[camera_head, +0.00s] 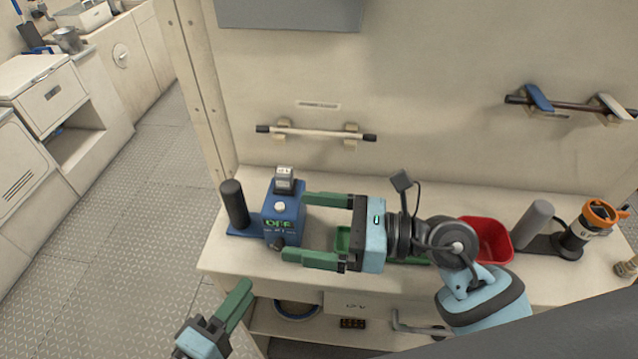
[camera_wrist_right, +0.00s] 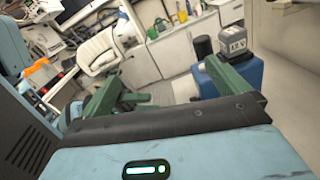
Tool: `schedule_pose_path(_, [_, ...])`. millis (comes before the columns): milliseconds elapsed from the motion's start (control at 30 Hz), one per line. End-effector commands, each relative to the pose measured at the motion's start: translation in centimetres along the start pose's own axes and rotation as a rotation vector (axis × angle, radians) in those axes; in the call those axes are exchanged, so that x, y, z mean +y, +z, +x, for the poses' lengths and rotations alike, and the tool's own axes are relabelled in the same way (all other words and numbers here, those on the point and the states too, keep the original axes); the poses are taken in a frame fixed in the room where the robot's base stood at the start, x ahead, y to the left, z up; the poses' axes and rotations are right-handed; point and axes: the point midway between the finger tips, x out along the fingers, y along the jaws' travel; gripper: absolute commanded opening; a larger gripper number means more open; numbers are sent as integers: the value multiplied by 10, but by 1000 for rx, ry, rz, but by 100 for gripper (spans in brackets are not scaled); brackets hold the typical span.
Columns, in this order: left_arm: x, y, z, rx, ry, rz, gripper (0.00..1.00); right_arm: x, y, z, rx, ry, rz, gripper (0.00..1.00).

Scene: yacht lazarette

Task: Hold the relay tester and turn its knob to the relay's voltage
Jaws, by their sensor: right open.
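The blue relay tester (camera_head: 284,214) stands upright on the bench, its green display reading OFF. A dark knob (camera_head: 277,243) sits low on its front. A grey relay (camera_head: 284,178) with a pale label is on top; its print is too small to read surely. It also shows in the right wrist view (camera_wrist_right: 232,41). A black upright handle (camera_head: 234,204) stands at the tester's left. My right gripper (camera_head: 297,228) is open, its fingertips at the tester's right side; contact cannot be told. My left gripper (camera_head: 238,297) is below, in front of the bench, apart from the tester; its jaw opening is unclear.
A green tray (camera_head: 343,240) lies partly hidden behind my right gripper. A red bin (camera_head: 494,240), a grey cylinder (camera_head: 533,222) and an orange-topped device (camera_head: 590,226) stand to the right. A wall rail (camera_head: 315,133) is above the bench. Floor is free at left.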

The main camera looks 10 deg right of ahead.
Motion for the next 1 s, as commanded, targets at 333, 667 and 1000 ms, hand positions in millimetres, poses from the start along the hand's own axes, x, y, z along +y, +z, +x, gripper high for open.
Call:
schedule_pose_path(333, [0,0,0,0,0,0,36,-57,20,-4,76,-135,250,100])
schedule_pose_path(667, [0,0,0,0,0,0,36,-94,25,-2,218,-175,189,100])
schedule_pose_path(1000, [0,0,0,0,0,0,36,-92,10,4,350,-50,-113,100])
